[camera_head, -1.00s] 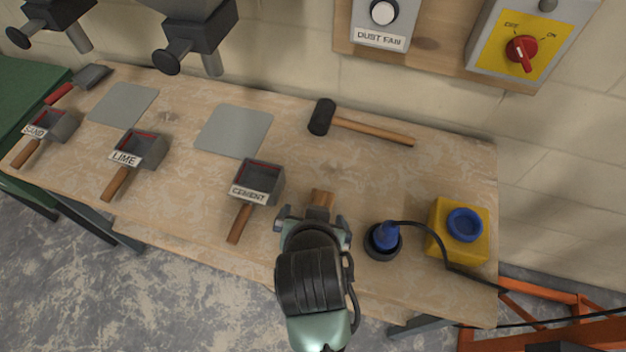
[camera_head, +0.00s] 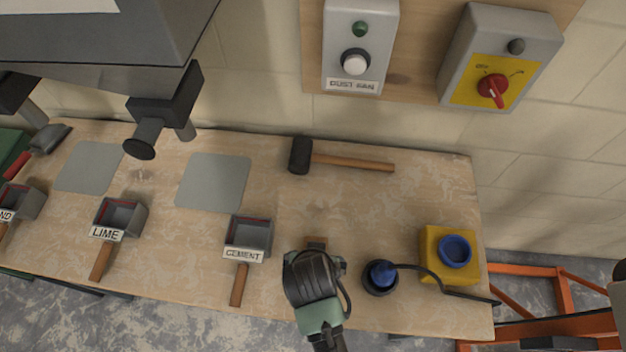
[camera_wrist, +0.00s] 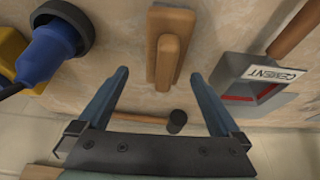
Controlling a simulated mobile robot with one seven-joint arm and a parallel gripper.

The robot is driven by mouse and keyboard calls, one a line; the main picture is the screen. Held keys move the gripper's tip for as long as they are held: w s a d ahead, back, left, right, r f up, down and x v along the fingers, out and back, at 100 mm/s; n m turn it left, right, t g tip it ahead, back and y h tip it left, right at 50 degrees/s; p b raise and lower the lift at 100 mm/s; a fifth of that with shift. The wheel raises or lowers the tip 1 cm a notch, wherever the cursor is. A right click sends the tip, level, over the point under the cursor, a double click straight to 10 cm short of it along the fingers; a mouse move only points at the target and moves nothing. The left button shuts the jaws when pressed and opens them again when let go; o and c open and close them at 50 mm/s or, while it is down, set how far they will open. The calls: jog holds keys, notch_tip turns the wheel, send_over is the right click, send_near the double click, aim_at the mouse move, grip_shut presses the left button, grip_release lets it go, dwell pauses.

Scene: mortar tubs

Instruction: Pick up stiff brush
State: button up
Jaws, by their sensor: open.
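The stiff brush appears to be the wooden block with a raised wooden grip (camera_wrist: 167,48) lying on the bench in the wrist view. In the head view only its brown end (camera_head: 316,242) shows past my gripper (camera_head: 314,260), which hides the rest. In the wrist view my gripper (camera_wrist: 160,76) is open, with nothing between its fingers. The brush lies beyond the fingertips, roughly in line with the gap between them. The bristles are not visible.
The cement scoop (camera_head: 247,236) lies left of the brush, and a blue plug in a dark round holder (camera_head: 381,278) stands right. A mallet (camera_head: 345,161) lies behind. Hopper outlets (camera_head: 165,110) overhang the back left.

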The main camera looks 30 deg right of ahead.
jog(key=shift+w+f, duration=0.1)
jog(key=shift+f, duration=0.45)
jog(key=shift+a+x, duration=0.1)
jog(key=shift+x, duration=0.95)
jog(key=shift+a+x, duration=0.15)
jog(key=shift+x, duration=0.95)
jog(key=shift+w, duration=0.1)
jog(key=c, duration=1.5)
